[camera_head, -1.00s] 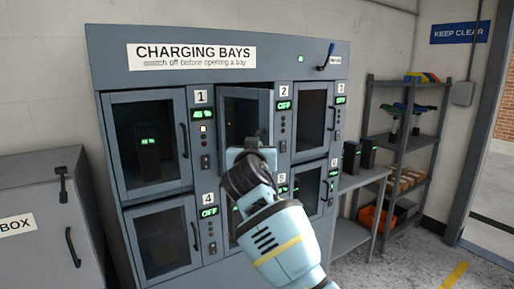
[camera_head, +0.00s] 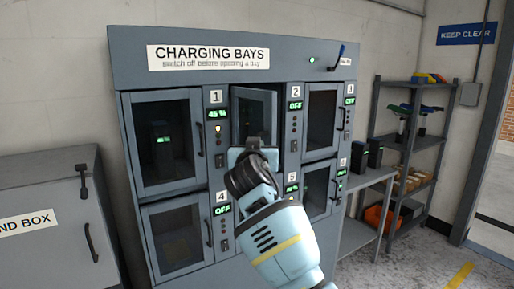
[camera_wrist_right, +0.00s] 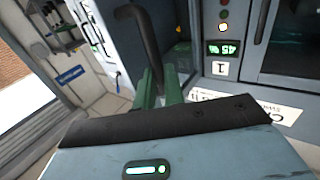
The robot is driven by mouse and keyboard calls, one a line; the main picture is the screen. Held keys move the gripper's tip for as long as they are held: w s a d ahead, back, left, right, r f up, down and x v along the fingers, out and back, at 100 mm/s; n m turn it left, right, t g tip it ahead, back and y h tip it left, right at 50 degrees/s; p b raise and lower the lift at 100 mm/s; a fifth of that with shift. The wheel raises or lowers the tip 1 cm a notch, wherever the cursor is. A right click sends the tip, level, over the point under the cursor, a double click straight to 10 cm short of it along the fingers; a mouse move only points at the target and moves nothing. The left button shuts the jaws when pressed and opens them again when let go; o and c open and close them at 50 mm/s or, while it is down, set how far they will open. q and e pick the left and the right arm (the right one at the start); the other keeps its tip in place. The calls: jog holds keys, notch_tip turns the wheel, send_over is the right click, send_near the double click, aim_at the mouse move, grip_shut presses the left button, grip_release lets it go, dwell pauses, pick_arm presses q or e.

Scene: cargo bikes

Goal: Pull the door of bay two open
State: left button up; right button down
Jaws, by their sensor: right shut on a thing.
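The bay two door (camera_head: 252,112) is a grey-framed door with a dark window in the top middle of the charging cabinet. It looks slightly ajar, angled out from the cabinet front. My right gripper (camera_head: 254,150) is at its lower part and hides its handle in the head view. In the right wrist view, the green fingers of my right gripper (camera_wrist_right: 162,90) are shut on the dark curved door handle (camera_wrist_right: 140,38). The bay two display (camera_head: 295,106) reads OFF. My left gripper is not in view.
The closed bay one door (camera_head: 165,140) is left of bay two; its display reads 45 %. The bay three door (camera_head: 321,118) is to the right. A grey box (camera_head: 50,220) stands left, a shelf rack (camera_head: 412,150) right.

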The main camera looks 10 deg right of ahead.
jog(key=c, duration=1.8)
grip_release()
jog(key=shift+a+r, duration=0.15)
jog(key=shift+r, duration=0.1)
jog(key=shift+c, duration=0.2)
jog(key=o, duration=0.4)
jog(key=shift+w+a+f, duration=0.2)
jog(key=shift+w+f, duration=0.1)
jog(key=shift+w, duration=0.1)
jog(key=shift+c, duration=0.2)
jog(key=s+a, duration=0.1)
jog(key=s, duration=0.7)
jog(key=shift+a, duration=0.1)
